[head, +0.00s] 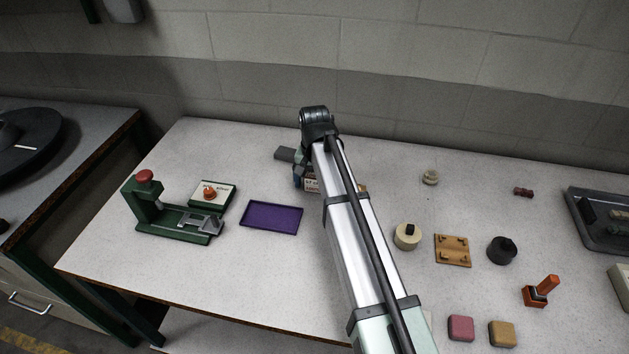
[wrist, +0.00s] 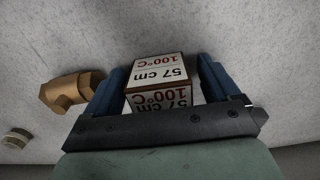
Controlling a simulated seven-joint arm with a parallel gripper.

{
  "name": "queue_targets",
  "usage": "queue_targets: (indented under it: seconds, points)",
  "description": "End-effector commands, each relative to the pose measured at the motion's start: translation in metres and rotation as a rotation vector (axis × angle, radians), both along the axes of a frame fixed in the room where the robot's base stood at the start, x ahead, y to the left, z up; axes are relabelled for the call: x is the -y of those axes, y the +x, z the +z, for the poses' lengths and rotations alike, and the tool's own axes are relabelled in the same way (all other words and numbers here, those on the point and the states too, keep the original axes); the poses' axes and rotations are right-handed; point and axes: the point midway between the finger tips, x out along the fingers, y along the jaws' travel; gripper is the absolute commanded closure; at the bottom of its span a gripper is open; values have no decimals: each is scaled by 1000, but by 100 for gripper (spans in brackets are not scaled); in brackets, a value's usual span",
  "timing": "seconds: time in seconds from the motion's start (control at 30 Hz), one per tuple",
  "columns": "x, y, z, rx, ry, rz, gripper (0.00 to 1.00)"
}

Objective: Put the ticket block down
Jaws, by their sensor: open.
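The ticket block (wrist: 158,82) is a small brown-edged block with white faces printed "57 cm" and "100°C". In the wrist view it sits between the two blue fingers of my gripper (wrist: 158,88), which are open around it, with a visible gap on the left side. It appears to rest on the grey table; its underside is hidden. In the head view, my arm covers most of the gripper, and only a small printed part of the block (head: 311,185) shows beside the arm.
A brass elbow piece (wrist: 72,92) lies close outside the left finger. A tan pegged plate (head: 453,251) and a black round weight (head: 502,251) are to the right.

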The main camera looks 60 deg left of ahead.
Motion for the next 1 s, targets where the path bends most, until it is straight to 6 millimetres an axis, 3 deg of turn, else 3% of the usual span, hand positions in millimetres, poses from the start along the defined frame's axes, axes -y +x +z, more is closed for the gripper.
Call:
queue_targets:
  seconds: [0.27,0.7,1.0]
  points:
    - [-1,0,14,1,1,0,11]
    - [-1,0,91,1,1,0,11]
    - [0,0,120,0,0,0,11]
